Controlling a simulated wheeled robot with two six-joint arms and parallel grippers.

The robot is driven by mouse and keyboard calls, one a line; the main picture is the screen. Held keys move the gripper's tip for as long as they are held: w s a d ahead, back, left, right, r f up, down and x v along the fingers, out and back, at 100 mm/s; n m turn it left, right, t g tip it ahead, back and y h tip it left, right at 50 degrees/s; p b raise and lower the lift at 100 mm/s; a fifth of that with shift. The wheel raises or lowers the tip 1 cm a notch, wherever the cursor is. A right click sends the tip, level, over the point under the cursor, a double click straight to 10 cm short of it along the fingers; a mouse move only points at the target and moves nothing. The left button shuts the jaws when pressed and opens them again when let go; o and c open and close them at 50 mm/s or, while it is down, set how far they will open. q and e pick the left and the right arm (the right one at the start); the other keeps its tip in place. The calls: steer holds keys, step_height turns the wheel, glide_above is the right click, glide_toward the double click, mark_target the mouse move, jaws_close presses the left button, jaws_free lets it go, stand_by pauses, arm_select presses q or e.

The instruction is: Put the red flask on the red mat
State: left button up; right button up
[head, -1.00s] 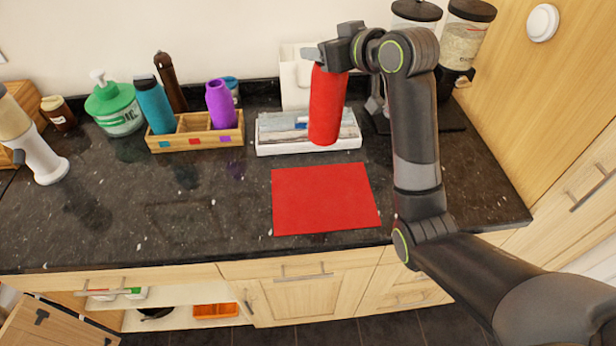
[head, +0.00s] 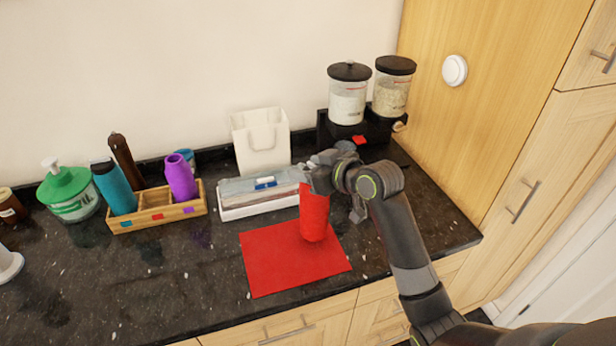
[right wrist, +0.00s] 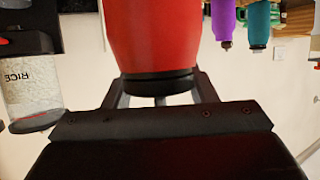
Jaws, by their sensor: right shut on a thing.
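The red flask (head: 314,217) is upright in my right gripper (head: 318,182), which is shut on its top end. In the head view the flask's lower end overlaps the far right part of the red mat (head: 285,262); I cannot tell whether it touches the mat. In the right wrist view the flask (right wrist: 152,35) fills the top middle, its dark cap between the fingers (right wrist: 158,90). The red mat lies flat and bare on the dark counter. My left gripper is not in view.
A wooden rack (head: 158,214) holds a teal flask (head: 114,187) and a purple flask (head: 181,178). A white tray (head: 262,207) lies behind the mat. Jars (head: 348,95) stand on a black stand at the back right.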

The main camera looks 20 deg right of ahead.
mark_target(314, 206)
step_height(314, 206, down, 2)
steer(key=shift+f, duration=0.3)
steer(key=shift+f, duration=0.2)
steer(key=o, duration=1.3)
steer(key=shift+o, duration=0.2)
